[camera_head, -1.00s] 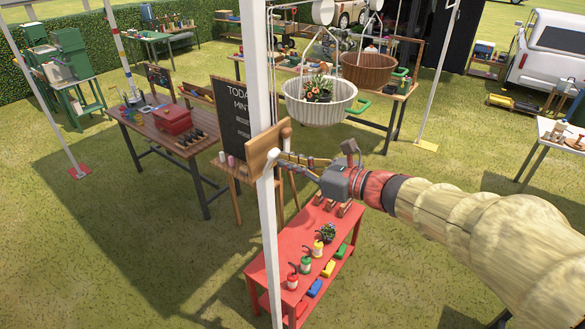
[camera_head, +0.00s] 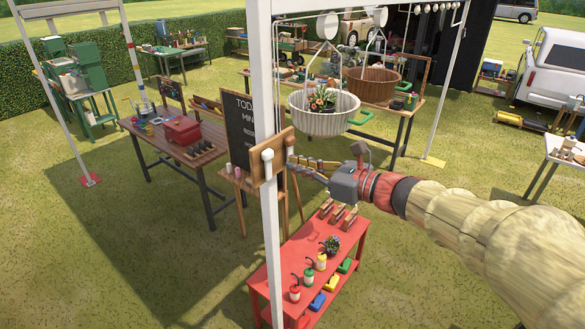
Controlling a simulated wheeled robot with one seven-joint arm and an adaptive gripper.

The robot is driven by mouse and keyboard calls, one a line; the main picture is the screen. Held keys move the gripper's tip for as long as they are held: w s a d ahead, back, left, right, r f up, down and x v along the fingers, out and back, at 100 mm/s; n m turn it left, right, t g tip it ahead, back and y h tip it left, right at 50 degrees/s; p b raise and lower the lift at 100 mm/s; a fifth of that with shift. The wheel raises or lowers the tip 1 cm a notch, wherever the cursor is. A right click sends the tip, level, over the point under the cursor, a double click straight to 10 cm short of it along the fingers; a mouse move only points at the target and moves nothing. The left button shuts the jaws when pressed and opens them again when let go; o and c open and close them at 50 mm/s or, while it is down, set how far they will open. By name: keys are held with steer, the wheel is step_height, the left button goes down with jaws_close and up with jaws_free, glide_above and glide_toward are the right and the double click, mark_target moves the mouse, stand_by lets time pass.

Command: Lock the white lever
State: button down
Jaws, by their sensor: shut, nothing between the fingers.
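A wooden board (camera_head: 256,163) is fixed across the white post. A white lever (camera_head: 267,156) stands on the board's front face, its rounded end up. A second pale rounded knob (camera_head: 291,139) shows at the board's right end. My gripper (camera_head: 292,162) is just right of the board, reaching in from the right with its thin fingers pointing left. The fingers are shut and hold nothing. I cannot tell whether the fingertips touch the board or a lever. The levers' mountings are too small to make out.
The white post (camera_head: 262,80) stands upright in front of a chalkboard (camera_head: 238,115). A red table (camera_head: 290,262) with bottles is below my gripper. A white hanging basket (camera_head: 324,118) with flowers is above and behind it. Open grass lies at the lower left.

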steer(key=s+d+r+b, duration=0.1)
steer(key=s+d+r, duration=0.3)
steer(key=r, duration=0.3)
steer(key=shift+s+d, duration=0.15)
steer(key=shift+d, duration=0.6)
